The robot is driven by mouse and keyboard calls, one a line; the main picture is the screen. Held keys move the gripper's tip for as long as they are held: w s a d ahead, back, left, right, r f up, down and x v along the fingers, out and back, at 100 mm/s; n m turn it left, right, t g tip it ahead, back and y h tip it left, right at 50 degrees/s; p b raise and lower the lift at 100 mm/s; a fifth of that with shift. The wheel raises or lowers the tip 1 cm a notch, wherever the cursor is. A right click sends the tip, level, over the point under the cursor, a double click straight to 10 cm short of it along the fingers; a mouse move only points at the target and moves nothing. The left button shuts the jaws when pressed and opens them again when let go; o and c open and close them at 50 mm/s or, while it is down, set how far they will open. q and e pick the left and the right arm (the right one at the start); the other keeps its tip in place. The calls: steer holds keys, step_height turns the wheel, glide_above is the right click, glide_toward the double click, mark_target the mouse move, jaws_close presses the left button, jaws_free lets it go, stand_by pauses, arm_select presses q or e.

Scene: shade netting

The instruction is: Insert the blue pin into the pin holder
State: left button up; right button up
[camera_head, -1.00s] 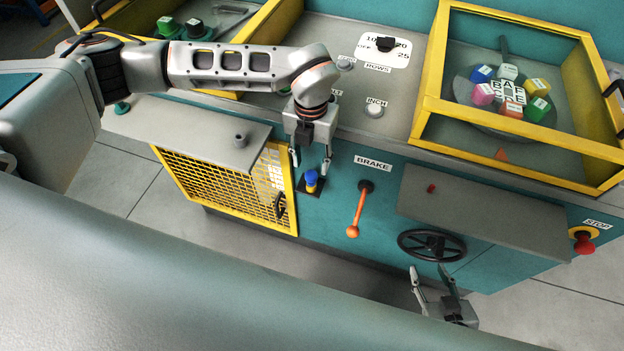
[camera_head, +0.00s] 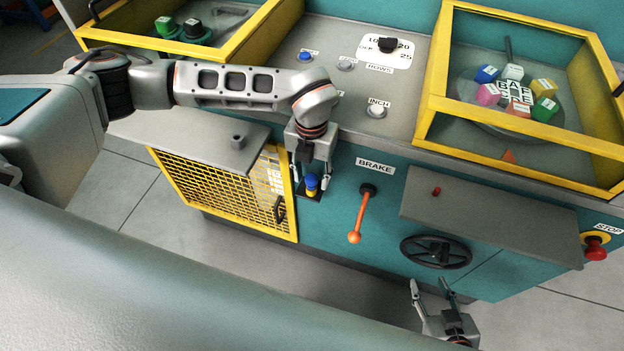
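The blue pin (camera_head: 312,182) stands upright with a yellow part under its blue top, at a dark plate (camera_head: 301,193) on the front of the teal machine. My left gripper (camera_head: 311,186) points down over it, with one finger on each side and gaps to the pin; it is open. A short grey cylinder (camera_head: 238,142) stands on the left grey shelf; I cannot tell whether it is the pin holder. My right gripper (camera_head: 431,287) is open and empty near the bottom edge, below the black handwheel.
An orange brake lever (camera_head: 361,218) hangs right of the pin. A yellow mesh guard (camera_head: 222,190) is on its left. The right grey shelf (camera_head: 490,230) carries a small red piece (camera_head: 436,191) above the black handwheel (camera_head: 436,251). A red stop button (camera_head: 595,250) sticks out at far right.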

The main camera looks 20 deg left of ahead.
mark_target(312, 177)
arm_select(q)
jaws_close()
steer(key=shift+r, duration=0.3)
steer(key=shift+r+p, duration=0.5)
steer(key=shift+p, duration=0.1)
steer(key=shift+r, duration=0.2)
steer(key=shift+r+p, duration=1)
steer(key=shift+r, duration=0.65)
